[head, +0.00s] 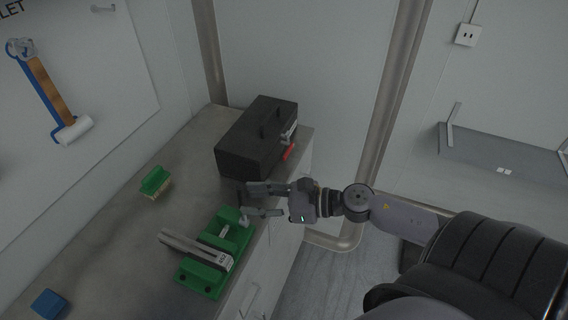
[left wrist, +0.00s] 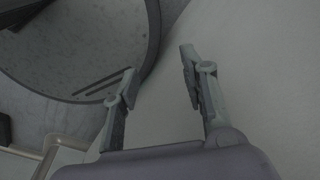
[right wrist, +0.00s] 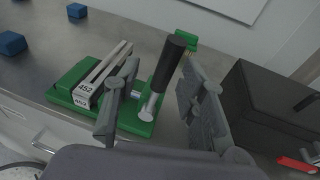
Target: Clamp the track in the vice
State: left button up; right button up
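The green vice (head: 205,280) sits on the grey bench, near its front edge. The track (head: 185,244), a grey bar with a white "452" label, lies across the vice between its green jaws; I cannot tell if they press on it. In the right wrist view the track (right wrist: 112,62) and the vice (right wrist: 66,86) show left of my fingers. The vice handle (right wrist: 168,65), a black grip on a metal shaft, stands tilted between my right gripper's open fingers (right wrist: 160,75), apparently untouched. My right gripper (head: 250,199) is beside the vice. My left gripper (left wrist: 160,72) is open and empty, away from the bench.
A black toolbox (head: 250,150) stands behind my right gripper, with a red-handled item (head: 289,152) by it. A green brush-like block (head: 155,180) and a blue block (head: 48,304) lie on the bench (head: 110,235). The bench left of the vice is mostly clear.

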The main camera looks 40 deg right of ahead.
jog(key=v, duration=0.8)
jog(key=shift+a, duration=0.1)
jog(key=w+d+f+m+t+h+b, duration=0.1)
jog(key=d+f+m+h, duration=0.2)
jog(key=d+f+m, duration=0.35)
jog(key=w+d+f+m+t+h, duration=0.1)
jog(key=d+f+m+h, duration=0.2)
jog(key=f+m, duration=0.5)
jog(key=s+d+f+m+g+h+b, duration=0.1)
jog(key=s+d+f+m+h, duration=0.15)
jog(key=f+m, duration=0.55)
jog(key=s+d+f+m+g+h+b, duration=0.1)
jog(key=s+f+m+h, duration=0.15)
jog(key=f, duration=0.95)
jog(key=s+a+f+m+g, duration=0.3)
jog(key=s+f+m, duration=0.25)
jog(key=f, duration=0.25)
jog(key=s+a+f+m+g, duration=0.2)
jog(key=s+f+m, duration=0.2)
jog(key=s+f, duration=0.35)
jog(key=s+a+f+m+g+b, duration=0.1)
jog(key=s+a+f+m+g, duration=0.4)
jog(key=s+a+f, duration=0.6)
jog(key=s+a+m, duration=0.1)
jog(key=s+m, duration=0.1)
jog(key=s, duration=0.1)
jog(key=shift+s+a+m+g+b, duration=0.3)
jog(key=shift+s+m+g+b, duration=0.05)
jog(key=shift+g+b, duration=0.05)
